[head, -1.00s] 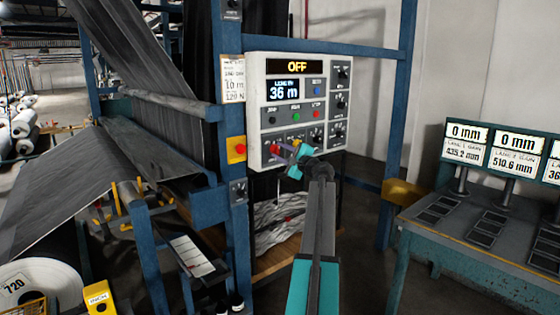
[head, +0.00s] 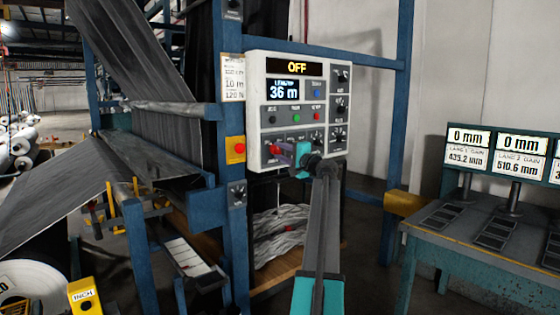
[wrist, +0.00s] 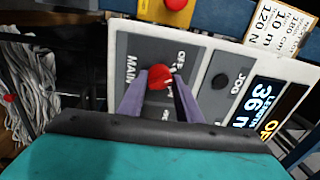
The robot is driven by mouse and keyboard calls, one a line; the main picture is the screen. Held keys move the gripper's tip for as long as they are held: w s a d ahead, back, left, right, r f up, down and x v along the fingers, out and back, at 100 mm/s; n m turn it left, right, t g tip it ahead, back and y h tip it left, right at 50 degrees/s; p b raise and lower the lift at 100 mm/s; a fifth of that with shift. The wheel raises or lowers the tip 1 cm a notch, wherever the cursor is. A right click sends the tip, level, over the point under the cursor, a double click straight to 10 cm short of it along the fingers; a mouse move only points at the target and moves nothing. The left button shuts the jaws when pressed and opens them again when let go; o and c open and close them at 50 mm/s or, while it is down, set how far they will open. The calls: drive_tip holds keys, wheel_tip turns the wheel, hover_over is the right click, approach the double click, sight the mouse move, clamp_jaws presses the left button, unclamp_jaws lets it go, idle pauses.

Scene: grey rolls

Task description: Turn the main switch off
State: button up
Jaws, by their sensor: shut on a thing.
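The main switch is a red knob (wrist: 160,76) on a dark plate lettered MAIN and OFF, at the lower left of a pale control panel (head: 256,105). In the wrist view the two purple fingers of my gripper (wrist: 160,85) are shut on the knob, one on each side. In the head view my gripper (head: 280,152) reaches the panel's lower left corner, and its fingers partly hide the knob. The panel's top display (head: 297,67) reads OFF, and the screen under it shows 36 m. The knob's exact pointer position is hard to read.
A yellow box with a red button (head: 236,149) is on the blue post left of the panel. Grey sheet (head: 75,180) runs over rollers at left. A teal bench (head: 480,235) with gauge displays stands at right.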

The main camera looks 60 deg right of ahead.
drive_tip(key=shift+f+n+b, duration=0.2)
drive_tip(key=shift+n+b, duration=0.45)
drive_tip(key=shift+b, duration=0.05)
drive_tip(key=shift+f+n+b, duration=0.2)
drive_tip(key=shift+n+b, duration=0.45)
drive_tip(key=shift+r+n+y+b, duration=0.1)
drive_tip(key=shift+n+y+b, duration=0.2)
drive_tip(key=shift+b, duration=0.05)
drive_tip(key=shift+r+n, duration=0.1)
drive_tip(key=shift+n, duration=0.2)
drive_tip(key=o, duration=1)
drive_tip(key=shift+w, duration=0.1)
drive_tip(key=shift+r, duration=0.1)
drive_tip(key=v, duration=1.4)
